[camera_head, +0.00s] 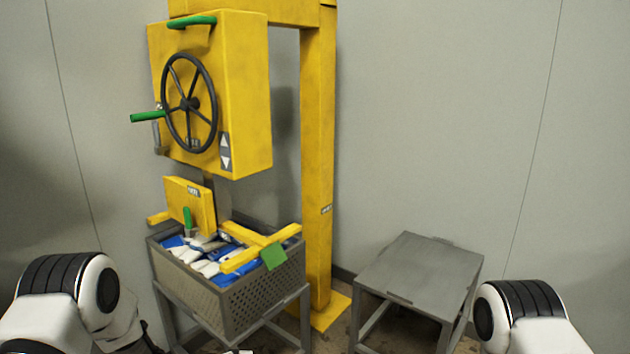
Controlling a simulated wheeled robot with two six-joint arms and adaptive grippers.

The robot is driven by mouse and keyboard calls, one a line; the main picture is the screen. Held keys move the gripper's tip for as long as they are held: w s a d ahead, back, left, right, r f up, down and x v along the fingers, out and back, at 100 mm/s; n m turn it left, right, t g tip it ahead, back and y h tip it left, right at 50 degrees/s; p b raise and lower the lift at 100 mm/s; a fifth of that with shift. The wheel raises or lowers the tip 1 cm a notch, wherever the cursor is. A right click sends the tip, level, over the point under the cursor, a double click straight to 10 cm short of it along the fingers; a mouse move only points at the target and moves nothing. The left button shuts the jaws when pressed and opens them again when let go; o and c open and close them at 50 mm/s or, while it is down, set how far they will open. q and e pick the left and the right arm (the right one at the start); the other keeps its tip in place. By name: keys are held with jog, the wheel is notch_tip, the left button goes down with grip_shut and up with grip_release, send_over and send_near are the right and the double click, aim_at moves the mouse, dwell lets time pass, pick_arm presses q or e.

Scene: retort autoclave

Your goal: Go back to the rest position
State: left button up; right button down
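My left arm shows at the lower left edge of the head view and my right arm at the lower right edge. Only white and black arm links are in the picture; neither gripper shows, so I cannot see whether they hold anything. Both arms are apart from the crate and the stand in the picture.
A yellow machine (240,95) with a black handwheel (189,103) and green handles stands against the grey wall. Below it, a grey perforated crate (262,295) holds blue and white packs under yellow bars. An empty grey stand (420,275) is at the right.

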pick_arm(q)
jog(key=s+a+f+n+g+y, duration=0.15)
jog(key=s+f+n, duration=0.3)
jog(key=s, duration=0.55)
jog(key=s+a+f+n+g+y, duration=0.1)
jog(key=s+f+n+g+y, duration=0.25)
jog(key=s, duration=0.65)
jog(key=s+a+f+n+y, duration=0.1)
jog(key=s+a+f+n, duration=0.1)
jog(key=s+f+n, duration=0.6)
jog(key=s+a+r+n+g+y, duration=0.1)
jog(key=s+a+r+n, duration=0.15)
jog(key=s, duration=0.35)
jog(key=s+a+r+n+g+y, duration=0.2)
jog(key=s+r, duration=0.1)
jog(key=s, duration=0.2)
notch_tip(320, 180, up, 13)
jog(key=p, duration=1.3)
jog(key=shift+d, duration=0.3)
